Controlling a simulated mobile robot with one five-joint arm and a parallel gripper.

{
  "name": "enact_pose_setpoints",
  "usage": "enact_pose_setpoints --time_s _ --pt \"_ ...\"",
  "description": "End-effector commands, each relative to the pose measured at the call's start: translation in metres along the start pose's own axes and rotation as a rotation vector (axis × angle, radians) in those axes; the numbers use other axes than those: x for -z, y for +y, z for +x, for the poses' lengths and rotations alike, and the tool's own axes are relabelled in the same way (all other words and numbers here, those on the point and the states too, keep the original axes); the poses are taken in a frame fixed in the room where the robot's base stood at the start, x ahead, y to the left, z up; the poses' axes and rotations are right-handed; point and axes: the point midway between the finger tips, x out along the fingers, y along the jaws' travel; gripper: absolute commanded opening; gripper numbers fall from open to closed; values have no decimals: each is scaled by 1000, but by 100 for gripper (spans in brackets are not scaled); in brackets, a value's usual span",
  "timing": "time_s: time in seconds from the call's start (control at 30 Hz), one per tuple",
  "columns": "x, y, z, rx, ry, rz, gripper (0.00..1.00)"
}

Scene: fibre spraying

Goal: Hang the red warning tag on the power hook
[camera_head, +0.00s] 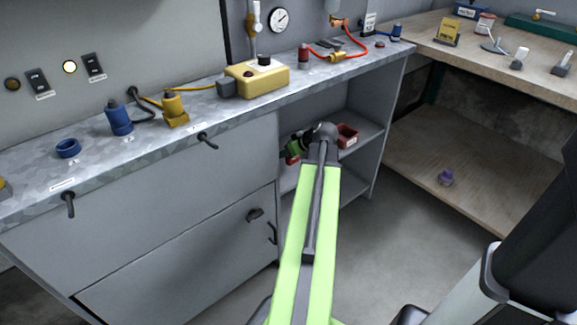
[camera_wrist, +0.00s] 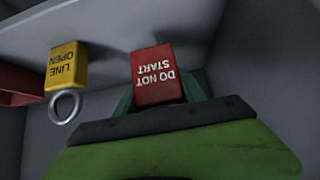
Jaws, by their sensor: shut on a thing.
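The red warning tag (camera_wrist: 155,78), lettered DO NOT START, sits between the dark fingers of my gripper (camera_wrist: 160,97) in the wrist view. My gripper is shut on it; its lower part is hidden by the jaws. In the head view my gripper (camera_head: 298,146) is inside the open shelf bay under the metal bench, and a bit of the red tag (camera_head: 292,158) shows beside it. Black hooks stick out of the bench front: a left hook (camera_head: 69,203) and a middle hook (camera_head: 208,141). Small labels above them are unreadable, so I cannot tell which is the power hook.
A yellow LINE OPEN tag (camera_wrist: 67,66) with a metal ring lies left of the red tag. A red bin (camera_head: 347,135) stands on the shelf (camera_head: 366,138) close right of my gripper. A yellow box (camera_head: 258,83) stands on the bench. The floor in front is clear.

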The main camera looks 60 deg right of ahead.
Motion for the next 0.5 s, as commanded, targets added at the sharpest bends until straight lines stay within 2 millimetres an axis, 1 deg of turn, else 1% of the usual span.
enact_pose_setpoints --time_s 0.1,0.23,0.5 --pt "-17 0 17 0 0 0 0" --pt "-33 0 33 0 0 0 0" --pt "-30 0 30 0 0 0 0"
